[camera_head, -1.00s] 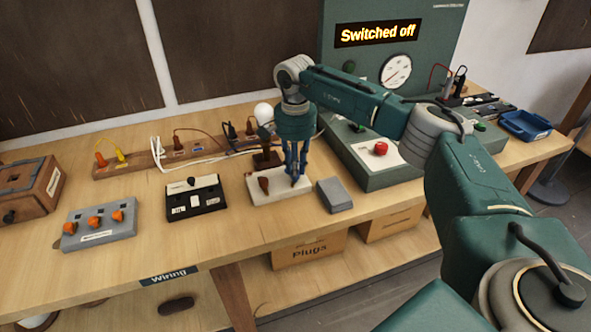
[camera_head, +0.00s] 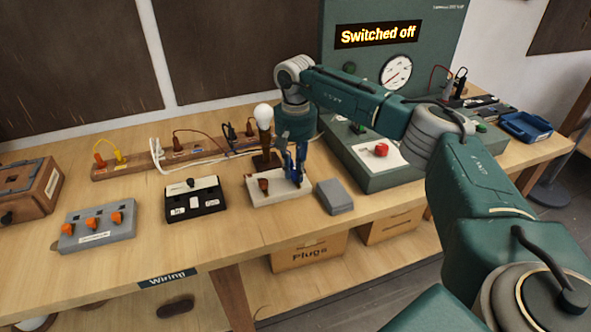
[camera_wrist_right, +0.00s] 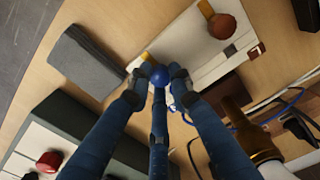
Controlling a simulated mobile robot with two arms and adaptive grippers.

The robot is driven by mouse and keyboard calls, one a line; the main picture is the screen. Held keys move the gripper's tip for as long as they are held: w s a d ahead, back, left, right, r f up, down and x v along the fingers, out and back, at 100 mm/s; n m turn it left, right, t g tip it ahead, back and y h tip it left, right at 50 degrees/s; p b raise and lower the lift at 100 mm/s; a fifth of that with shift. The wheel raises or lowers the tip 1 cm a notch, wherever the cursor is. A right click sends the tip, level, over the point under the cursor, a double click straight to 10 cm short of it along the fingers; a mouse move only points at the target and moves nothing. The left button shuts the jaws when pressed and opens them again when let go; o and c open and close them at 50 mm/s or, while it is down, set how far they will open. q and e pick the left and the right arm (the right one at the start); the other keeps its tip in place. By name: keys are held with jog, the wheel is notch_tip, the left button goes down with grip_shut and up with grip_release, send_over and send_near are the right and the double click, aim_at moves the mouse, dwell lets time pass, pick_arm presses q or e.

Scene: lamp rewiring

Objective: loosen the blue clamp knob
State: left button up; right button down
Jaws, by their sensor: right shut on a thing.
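The blue clamp knob (camera_wrist_right: 158,75) is a small round ball in the right wrist view, at one end of a pale block (camera_wrist_right: 181,48). In the head view the same block (camera_head: 262,199) lies on the bench, and the fingers cover the knob. My right gripper (camera_wrist_right: 157,82) is shut on the blue knob, its blue fingers around it. It also shows in the head view (camera_head: 294,180), coming down over the block's right end. A brown knob (camera_wrist_right: 222,26) stands at the block's other end. My left gripper is not in view.
A grey block (camera_head: 334,196) lies just right of the pale block. A lamp with a white bulb (camera_head: 264,112) stands close behind. A black-and-white switch box (camera_head: 196,201) is to the left. The green console (camera_head: 385,178) with a red button stands to the right.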

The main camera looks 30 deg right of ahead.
aim_at(295, 174)
jog(key=shift+r, duration=0.1)
dwell(0.4)
jog(key=c, duration=1.8)
grip_release()
jog(key=shift+c, duration=0.2)
jog(key=shift+a, duration=0.1)
notch_tip(295, 174, up, 12)
jog(key=shift+s, duration=0.1)
